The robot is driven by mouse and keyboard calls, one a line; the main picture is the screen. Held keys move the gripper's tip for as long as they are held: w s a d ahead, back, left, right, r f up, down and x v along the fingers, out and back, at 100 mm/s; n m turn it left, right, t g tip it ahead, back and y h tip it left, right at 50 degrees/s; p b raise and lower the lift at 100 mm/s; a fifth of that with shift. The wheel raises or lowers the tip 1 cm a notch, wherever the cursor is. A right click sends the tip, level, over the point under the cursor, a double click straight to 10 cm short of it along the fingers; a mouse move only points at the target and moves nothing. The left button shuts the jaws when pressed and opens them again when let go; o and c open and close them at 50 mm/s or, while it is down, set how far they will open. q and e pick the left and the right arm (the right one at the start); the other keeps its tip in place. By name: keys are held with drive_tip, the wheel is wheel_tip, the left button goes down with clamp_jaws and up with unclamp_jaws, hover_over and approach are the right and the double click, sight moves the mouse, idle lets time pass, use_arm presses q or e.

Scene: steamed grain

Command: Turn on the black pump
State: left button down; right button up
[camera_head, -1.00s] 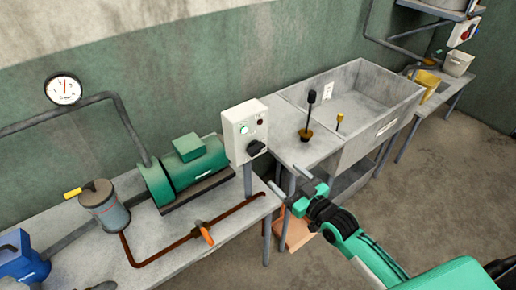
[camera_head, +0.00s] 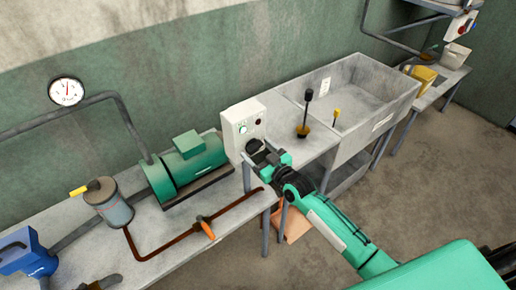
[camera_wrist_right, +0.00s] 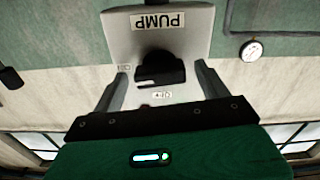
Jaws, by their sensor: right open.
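In the right wrist view the box (camera_wrist_right: 190,45) appears upside down with a PUMP label, and the black knob (camera_wrist_right: 158,68) lies between the fingers. My right gripper (camera_head: 262,155) is open, with one finger on each side of the knob; I cannot tell whether they touch it. A green motor-like unit (camera_head: 188,165) lies on the table left of the box. My left gripper is out of view.
A rusty pipe with an orange-handled valve (camera_head: 207,229) runs along the table front. A metal canister (camera_head: 108,205) and a blue device (camera_head: 28,255) stand at left. A grey sink (camera_head: 362,95) is right of the box. A round gauge (camera_head: 66,92) hangs on the wall.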

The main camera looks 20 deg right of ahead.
drive_tip(key=shift+w, duration=0.2)
drive_tip(key=c, duration=1)
drive_tip(key=shift+a+m, duration=0.1)
drive_tip(key=shift+m, duration=0.7)
drive_tip(key=o, duration=1)
drive_tip(key=shift+s, duration=0.1)
